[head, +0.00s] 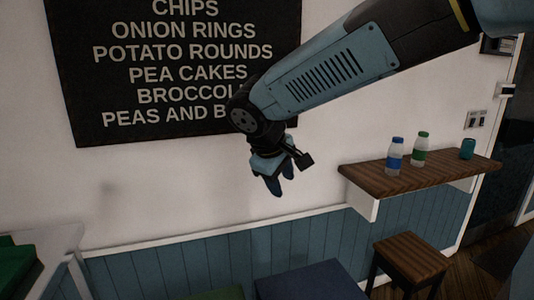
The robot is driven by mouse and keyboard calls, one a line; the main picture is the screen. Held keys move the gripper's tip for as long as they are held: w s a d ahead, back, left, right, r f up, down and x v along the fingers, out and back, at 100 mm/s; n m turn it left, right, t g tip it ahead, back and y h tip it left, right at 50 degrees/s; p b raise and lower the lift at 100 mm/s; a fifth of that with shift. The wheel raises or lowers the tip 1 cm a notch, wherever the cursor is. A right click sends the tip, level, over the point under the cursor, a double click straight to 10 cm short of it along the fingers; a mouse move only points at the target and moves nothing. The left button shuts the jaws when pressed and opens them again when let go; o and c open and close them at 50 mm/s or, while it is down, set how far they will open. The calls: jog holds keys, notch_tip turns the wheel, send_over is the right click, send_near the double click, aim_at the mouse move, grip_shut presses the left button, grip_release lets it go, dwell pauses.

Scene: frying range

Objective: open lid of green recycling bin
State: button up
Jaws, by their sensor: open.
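My gripper (275,188) hangs in front of the white wall at the middle of the head view, with its fingers pointing down. It is open and nothing shows between the fingers. A green surface (216,294) shows at the bottom edge, below and to the left of my gripper. It may be the top of the green recycling bin, but most of it is cut off by the frame, and I cannot tell whether its lid is shut. My gripper is well above it and apart from it.
A dark blue box-like top (312,281) stands right of the green surface. A wooden wall shelf (420,176) holds two bottles and a teal cup (467,149). A wooden stool (412,254) stands below. Green items (16,262) sit on a white counter at left. A menu board (170,70) hangs behind.

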jog(key=s+d+m+y, duration=0.1)
jog(key=s+d+m, duration=0.4)
jog(key=d, duration=0.5)
jog(key=s+d+r+m+y, duration=0.1)
jog(key=s+d+m, duration=0.4)
jog(key=s+d, duration=0.4)
jog(key=shift+d+r+m+t+y, duration=0.3)
jog(key=shift+d+t+y, duration=0.1)
jog(key=shift+d, duration=0.3)
jog(key=shift+w+a+f, duration=0.1)
jog(key=shift+w, duration=0.05)
